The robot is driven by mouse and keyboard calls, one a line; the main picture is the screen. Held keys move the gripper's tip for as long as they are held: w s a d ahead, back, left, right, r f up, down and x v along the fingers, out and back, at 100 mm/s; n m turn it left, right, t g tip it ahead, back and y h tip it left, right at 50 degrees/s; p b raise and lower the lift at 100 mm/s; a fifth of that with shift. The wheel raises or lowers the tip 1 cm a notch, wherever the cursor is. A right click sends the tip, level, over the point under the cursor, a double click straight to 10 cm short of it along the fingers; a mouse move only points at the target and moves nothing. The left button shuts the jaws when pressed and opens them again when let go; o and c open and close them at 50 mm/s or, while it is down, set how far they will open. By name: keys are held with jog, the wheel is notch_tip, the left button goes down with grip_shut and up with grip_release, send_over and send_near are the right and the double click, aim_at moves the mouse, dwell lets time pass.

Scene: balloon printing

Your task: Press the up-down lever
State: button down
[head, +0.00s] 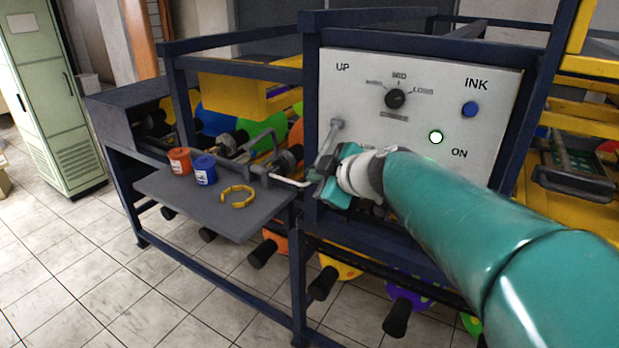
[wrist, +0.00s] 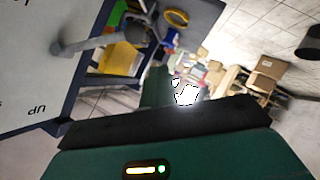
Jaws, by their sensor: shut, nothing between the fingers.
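The grey up-down lever (head: 335,128) sticks out from the left side of the white control panel (head: 365,75), under the printed word UP. My gripper (head: 322,183) is in front of the panel's lower left, just below the lever. It is shut and empty. I see no clear contact with the lever. My gripper hides the lower part of the panel and some of its lettering.
Dark blue frame posts stand around the panel.

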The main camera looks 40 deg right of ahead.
jog(key=a+v, duration=0.1)
jog(key=v, duration=0.5)
jog(key=shift+s+f, duration=0.2)
jog(key=shift+s, duration=0.35)
jog(key=s+a+f+m+g, duration=0.1)
jog(key=a+f+m+g, duration=0.1)
jog(key=a+f, duration=0.2)
jog(key=s+a+f+m+g, duration=0.2)
jog(key=a+f+m, duration=0.1)
jog(key=a, duration=0.7)
jog(key=s+a+f+m+g, duration=0.1)
jog(key=a+f+m+g, duration=0.1)
jog(key=a+f, duration=0.3)
jog(key=a+g, duration=0.1)
jog(key=a, duration=0.2)
jog(key=shift+s+f+m+y, duration=0.25)
jog(key=shift+f+m+y, duration=0.15)
